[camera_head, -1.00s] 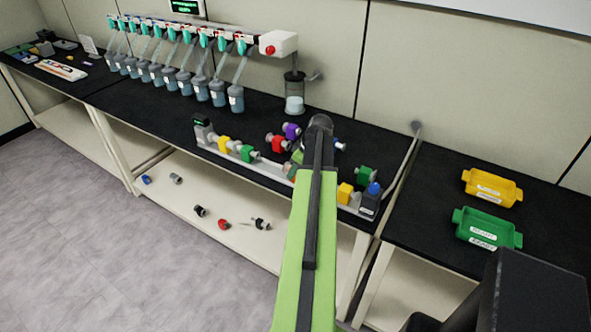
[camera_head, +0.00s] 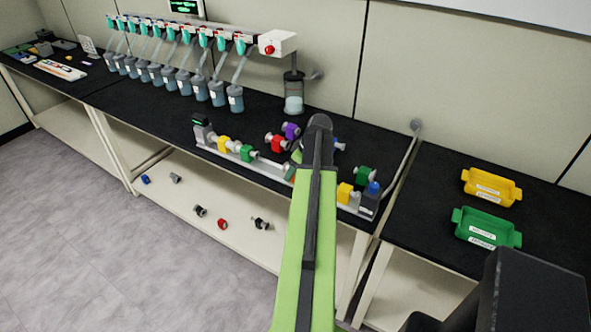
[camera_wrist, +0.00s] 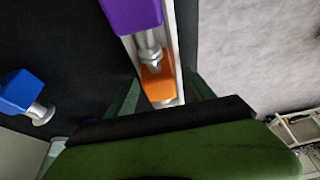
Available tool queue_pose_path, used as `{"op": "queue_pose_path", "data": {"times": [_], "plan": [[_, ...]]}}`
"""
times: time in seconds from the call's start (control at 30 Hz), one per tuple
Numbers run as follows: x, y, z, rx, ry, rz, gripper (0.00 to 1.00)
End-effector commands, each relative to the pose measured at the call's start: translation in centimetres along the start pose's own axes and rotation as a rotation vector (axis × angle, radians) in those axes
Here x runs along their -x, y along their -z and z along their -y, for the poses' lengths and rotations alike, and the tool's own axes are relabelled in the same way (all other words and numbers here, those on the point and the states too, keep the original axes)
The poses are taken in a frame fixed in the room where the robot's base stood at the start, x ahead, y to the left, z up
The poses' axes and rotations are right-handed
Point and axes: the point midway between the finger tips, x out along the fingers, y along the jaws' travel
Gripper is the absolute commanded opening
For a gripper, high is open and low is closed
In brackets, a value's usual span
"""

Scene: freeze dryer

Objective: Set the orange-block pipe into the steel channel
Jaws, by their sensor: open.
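The orange-block pipe (camera_wrist: 158,82) shows in the wrist view within the line of the pale steel channel (camera_wrist: 182,50), with its metal ends along the channel. In the head view an edge of orange (camera_head: 290,174) shows beside my arm, at the channel (camera_head: 262,166). My gripper (camera_wrist: 160,95) is open, with one green finger on each side of the orange block and gaps between. A purple-block pipe (camera_wrist: 132,14) lies beyond it along the channel, its metal end close to the orange block. My arm hides this stretch in the head view.
Yellow (camera_head: 224,144) and green (camera_head: 247,153) block pipes sit in the channel's left part. Another yellow block (camera_head: 345,193) is near its right end. Loose pipes, including a red one (camera_head: 278,143) and a blue one (camera_wrist: 22,92), lie on the bench behind.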

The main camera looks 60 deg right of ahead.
Motion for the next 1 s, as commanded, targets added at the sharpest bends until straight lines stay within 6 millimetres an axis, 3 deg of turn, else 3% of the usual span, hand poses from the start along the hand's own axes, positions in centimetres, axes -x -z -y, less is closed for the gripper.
{"op": "queue_pose_path", "data": {"times": [0.27,0.8,1.0], "plan": [[3.5,0.3,0.1,0.000,0.000,0.000,0.62],[16.2,0.3,0.0,-0.001,-0.001,0.000,0.62],[17.6,0.0,0.0,0.000,0.000,0.000,0.62]]}}
